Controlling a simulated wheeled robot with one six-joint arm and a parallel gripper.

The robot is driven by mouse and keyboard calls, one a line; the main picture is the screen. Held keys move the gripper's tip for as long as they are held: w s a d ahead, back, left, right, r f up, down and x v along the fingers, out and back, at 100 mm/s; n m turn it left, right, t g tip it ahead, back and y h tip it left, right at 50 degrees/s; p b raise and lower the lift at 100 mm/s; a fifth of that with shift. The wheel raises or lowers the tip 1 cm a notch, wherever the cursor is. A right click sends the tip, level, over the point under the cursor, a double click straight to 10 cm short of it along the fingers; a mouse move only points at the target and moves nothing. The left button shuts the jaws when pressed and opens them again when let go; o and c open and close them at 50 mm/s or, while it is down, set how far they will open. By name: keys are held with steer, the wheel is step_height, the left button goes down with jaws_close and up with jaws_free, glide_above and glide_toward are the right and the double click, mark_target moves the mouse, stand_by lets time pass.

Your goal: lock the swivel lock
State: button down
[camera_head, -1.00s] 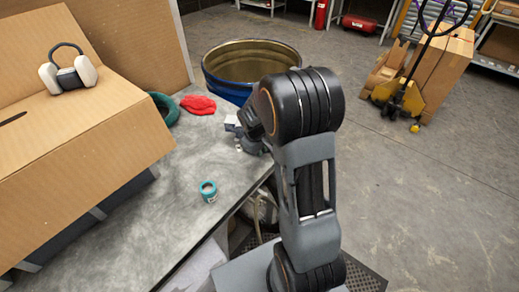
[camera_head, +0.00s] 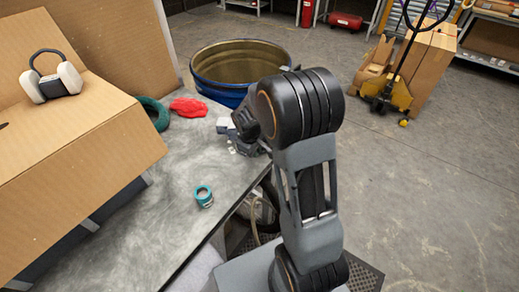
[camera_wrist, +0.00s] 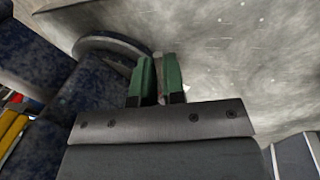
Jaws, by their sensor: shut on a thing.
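My gripper (camera_wrist: 160,82) shows in the wrist view as two green fingers close together. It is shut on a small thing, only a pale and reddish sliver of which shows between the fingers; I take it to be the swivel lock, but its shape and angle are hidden. A dark blue mottled body with a round plate (camera_wrist: 112,45) lies beside and behind the fingers; I cannot tell whether it belongs to the lock. In the head view, my arm hides the fingertips and whatever they hold, at the bench's right edge.
On the grey bench (camera_head: 165,225) lie a teal tape roll (camera_head: 204,196), a red cloth (camera_head: 188,107) and a green ring (camera_head: 153,112). A cardboard structure (camera_head: 70,150) with ear defenders (camera_head: 50,78) fills the left. A blue drum (camera_head: 212,88) stands behind.

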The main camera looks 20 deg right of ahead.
steer(key=c, duration=1.2)
jaws_free()
steer(key=v, duration=1.4)
steer(key=shift+b, duration=0.35)
steer(key=shift+w, duration=0.1)
steer(key=s+a+m+t+y, duration=0.1)
steer(key=s+m, duration=0.2)
steer(key=s, duration=0.4)
steer(key=s+a+r+m+t+y, duration=0.1)
steer(key=s+a+m, duration=0.1)
steer(key=s, duration=0.6)
steer(key=shift+s+a+m+t, duration=0.3)
steer(key=shift+m+t, duration=0.1)
steer(key=shift+m, duration=0.1)
